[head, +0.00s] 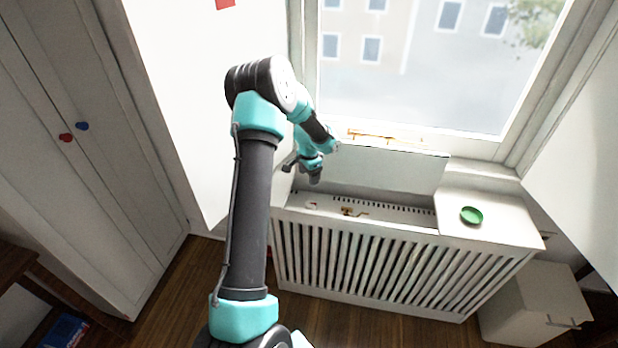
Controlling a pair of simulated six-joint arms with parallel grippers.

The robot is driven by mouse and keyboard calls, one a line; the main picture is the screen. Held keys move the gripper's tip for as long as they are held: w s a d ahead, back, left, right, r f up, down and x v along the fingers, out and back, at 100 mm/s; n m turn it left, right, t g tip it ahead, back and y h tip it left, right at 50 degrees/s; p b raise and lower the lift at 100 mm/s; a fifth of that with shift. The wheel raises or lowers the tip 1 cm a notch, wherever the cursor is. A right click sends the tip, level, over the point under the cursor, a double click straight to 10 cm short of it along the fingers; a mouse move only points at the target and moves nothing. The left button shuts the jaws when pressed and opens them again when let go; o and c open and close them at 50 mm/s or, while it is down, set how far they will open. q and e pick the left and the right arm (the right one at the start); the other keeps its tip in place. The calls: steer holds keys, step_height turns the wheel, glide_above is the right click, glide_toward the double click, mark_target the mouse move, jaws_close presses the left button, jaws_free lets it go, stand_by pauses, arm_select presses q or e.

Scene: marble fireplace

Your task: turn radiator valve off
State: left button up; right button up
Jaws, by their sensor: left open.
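A white slatted radiator cover (377,258) stands below the window, with a panel of its top (385,168) raised against the sill. In the opening, a small brass valve (350,212) shows near the front edge, with a small handle pointing right. Its exact handle angle is too small to tell. My left gripper (303,171) is open and empty, above the left end of the cover, to the left of and higher in the picture than the valve. It is apart from the valve. My right gripper is not in view.
A green dish (471,215) sits on the closed right part of the cover top. A brass window handle (372,136) is above the raised panel. A white cabinet (535,303) stands at the right, and a wardrobe (80,170) at the left.

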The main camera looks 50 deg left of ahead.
mark_target(311, 202)
arm_select(q)
steer(key=n, duration=0.7)
steer(key=shift+w, duration=0.35)
step_height(311, 202, down, 17)
steer(key=shift+f, duration=0.15)
stand_by(0.7)
steer(key=c, duration=0.9)
